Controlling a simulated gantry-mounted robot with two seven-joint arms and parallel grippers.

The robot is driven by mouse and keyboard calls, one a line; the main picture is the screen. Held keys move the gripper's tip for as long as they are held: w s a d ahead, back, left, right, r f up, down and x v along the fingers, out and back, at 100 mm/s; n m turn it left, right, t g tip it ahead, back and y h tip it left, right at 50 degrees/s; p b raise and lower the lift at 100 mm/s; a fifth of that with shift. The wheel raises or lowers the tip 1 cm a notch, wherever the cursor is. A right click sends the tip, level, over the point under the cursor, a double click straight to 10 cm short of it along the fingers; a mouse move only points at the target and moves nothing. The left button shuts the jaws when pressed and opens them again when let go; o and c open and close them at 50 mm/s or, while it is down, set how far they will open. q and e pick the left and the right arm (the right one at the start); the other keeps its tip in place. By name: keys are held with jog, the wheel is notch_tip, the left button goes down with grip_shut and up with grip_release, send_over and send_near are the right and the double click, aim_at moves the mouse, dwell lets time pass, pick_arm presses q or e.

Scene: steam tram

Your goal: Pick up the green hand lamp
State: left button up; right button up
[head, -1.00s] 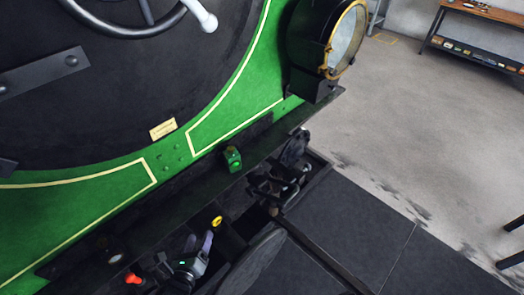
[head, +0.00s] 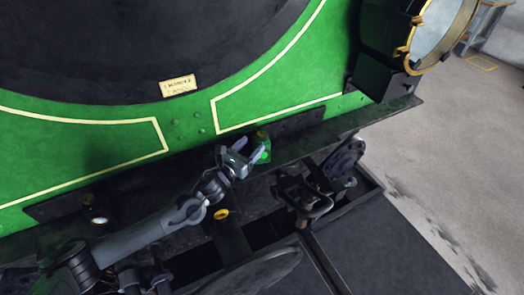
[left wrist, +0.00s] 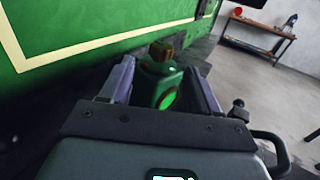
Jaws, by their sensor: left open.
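The green hand lamp (head: 265,150) stands on the dark ledge at the front of the tram, against the green body. It has a brownish-yellow top and a round bright green lens. My left gripper (head: 252,151) is at the lamp, its arm coming in from the lower left. In the left wrist view the lamp (left wrist: 163,82) stands upright between the two open fingers of the gripper (left wrist: 161,85). I cannot tell whether the fingers touch it. The lamp's lower part is hidden behind the gripper body. My right gripper is not in view.
A large brass-rimmed headlamp (head: 435,35) sits at the upper right. A dark coupling hook assembly (head: 312,195) is right of the lamp, below the ledge (head: 375,118). A workbench (left wrist: 262,34) stands far back.

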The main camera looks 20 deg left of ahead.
aim_at(259, 138)
pick_arm(q)
jog(key=shift+b+x, duration=0.4)
jog(key=shift+x, duration=2.95)
grip_shut()
